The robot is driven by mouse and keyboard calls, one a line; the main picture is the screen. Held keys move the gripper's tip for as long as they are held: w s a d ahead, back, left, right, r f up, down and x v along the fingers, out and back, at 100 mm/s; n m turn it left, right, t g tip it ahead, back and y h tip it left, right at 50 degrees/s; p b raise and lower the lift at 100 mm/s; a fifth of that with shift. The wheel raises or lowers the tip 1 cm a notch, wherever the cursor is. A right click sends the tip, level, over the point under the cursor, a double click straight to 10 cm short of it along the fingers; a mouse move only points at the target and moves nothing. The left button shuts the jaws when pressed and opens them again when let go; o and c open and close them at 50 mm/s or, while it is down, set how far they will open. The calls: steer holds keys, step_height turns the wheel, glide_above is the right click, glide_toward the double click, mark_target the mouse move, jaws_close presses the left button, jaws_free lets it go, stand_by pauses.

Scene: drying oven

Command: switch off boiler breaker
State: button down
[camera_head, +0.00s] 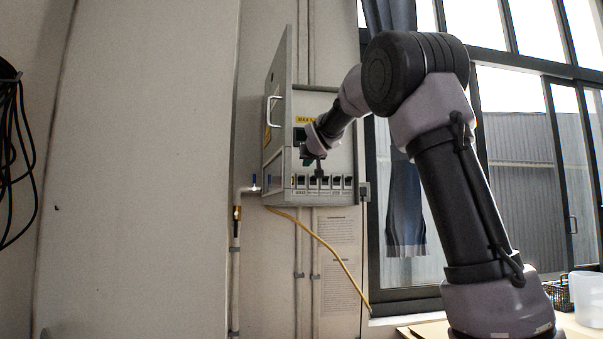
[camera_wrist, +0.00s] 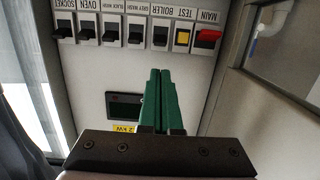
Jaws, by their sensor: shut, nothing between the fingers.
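The boiler breaker (camera_wrist: 160,38) is a black switch under the BOILER label in the wrist view's row of breakers. My gripper (camera_wrist: 160,72) has green fingers pressed together, with nothing between them. The fingertips point at the boiler breaker and appear just short of it in the picture; I cannot tell whether they touch. In the head view my gripper (camera_head: 308,160) is in front of the open electrical box (camera_head: 340,110), just above the breaker row (camera_head: 337,182). The boiler breaker's lever position is not clear.
A yellow test button (camera_wrist: 182,38) and a red main switch (camera_wrist: 207,37) sit beside the boiler breaker. Other black breakers (camera_wrist: 111,34) line the other side. The box's open door (camera_head: 279,95) stands at the left. A yellow cable (camera_head: 325,245) hangs below.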

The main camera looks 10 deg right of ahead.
mark_target(301, 174)
steer(key=shift+w, duration=0.1)
steer(key=shift+w+f, duration=0.3)
steer(key=shift+w, duration=1.3)
steer(key=shift+w+f, duration=0.25)
steer(key=shift+w, duration=1.4)
steer(key=shift+w+f, duration=0.3)
steer(key=shift+w, duration=1.3)
